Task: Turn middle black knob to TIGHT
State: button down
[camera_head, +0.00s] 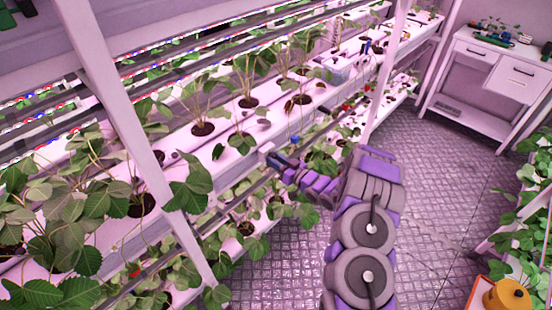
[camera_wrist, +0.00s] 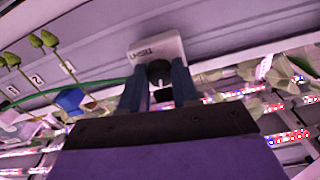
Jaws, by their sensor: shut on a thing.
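In the wrist view, a black knob (camera_wrist: 158,70) sits on a white plate (camera_wrist: 166,48) fixed to a pale rail. The knob's pointer direction is too small to tell. In the head view, my gripper (camera_head: 280,160) reaches left to the edge of the planted rack (camera_head: 230,185). There the knob is hidden or too small to make out.
Strawberry plants (camera_head: 250,75) grow along the rack tiers around my arm. A white upright post (camera_head: 135,120) stands left of my gripper. A white cabinet (camera_head: 490,75) is at the back right. An orange pot (camera_head: 507,297) is at the lower right. The tiled floor (camera_head: 440,190) is clear.

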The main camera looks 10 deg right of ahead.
jog(key=m+p, duration=0.4)
jog(key=m, duration=0.1)
jog(key=shift+r, duration=0.2)
jog(key=m+p, duration=0.2)
jog(key=m, duration=0.2)
jog(key=m+p, duration=0.2)
jog(key=m, duration=0.3)
jog(key=m+p, duration=0.1)
jog(key=m, duration=0.3)
jog(key=shift+f+m, duration=0.1)
jog(key=shift+m, duration=0.4)
jog(key=c, duration=1.2)
grip_release()
jog(key=shift+o, duration=1.4)
jog(key=shift+w+d+f, duration=0.1)
jog(key=shift+f, duration=0.05)
jog(key=shift+o, duration=0.5)
